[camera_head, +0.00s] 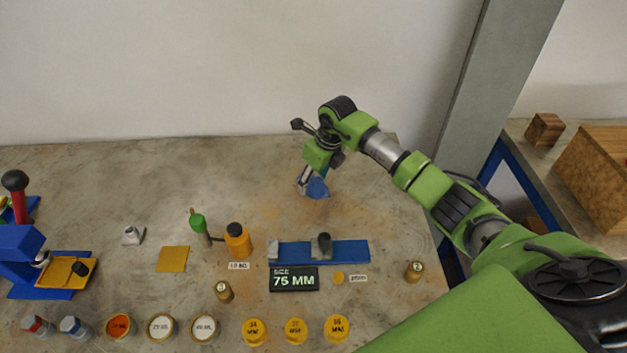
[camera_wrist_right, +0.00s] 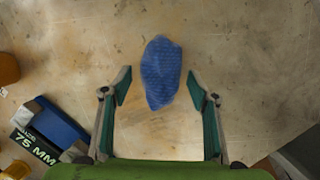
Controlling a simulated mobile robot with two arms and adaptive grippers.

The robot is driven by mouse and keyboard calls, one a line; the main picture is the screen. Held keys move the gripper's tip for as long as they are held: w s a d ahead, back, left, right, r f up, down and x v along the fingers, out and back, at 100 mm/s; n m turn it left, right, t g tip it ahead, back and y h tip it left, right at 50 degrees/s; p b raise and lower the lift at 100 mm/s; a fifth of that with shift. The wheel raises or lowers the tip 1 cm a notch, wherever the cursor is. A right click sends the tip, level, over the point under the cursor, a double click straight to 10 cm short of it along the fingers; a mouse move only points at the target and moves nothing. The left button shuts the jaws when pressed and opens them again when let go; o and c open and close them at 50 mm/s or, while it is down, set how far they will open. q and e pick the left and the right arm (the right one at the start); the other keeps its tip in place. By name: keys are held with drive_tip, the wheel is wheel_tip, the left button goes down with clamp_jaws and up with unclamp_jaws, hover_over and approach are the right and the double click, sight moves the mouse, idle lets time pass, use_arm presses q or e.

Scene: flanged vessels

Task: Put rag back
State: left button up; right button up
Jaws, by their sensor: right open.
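The rag (camera_head: 318,188) is a crumpled blue cloth on the bare worktop behind the blue strip. It also shows in the right wrist view (camera_wrist_right: 161,72), lying ahead of and between the fingers. My right gripper (camera_head: 309,182) is above the rag and partly covers it in the head view. In the right wrist view my right gripper (camera_wrist_right: 160,92) has its two fingers spread wide, with nothing between the pads but the rag farther off. Whether the fingers touch the rag cannot be told. My left gripper is not in view.
The blue strip (camera_head: 350,252) with a "75 MM" sign (camera_head: 293,279) lies in front. An orange bottle (camera_head: 237,240) and a green-topped bottle (camera_head: 198,224) stand left of it. Several yellow-lidded jars line the front edge. A blue press (camera_head: 20,252) stands far left. The worktop's back is clear.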

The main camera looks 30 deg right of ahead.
drive_tip(key=b+v, duration=0.1)
drive_tip(key=v, duration=1)
drive_tip(key=shift+r, duration=0.15)
drive_tip(key=shift+d, duration=0.1)
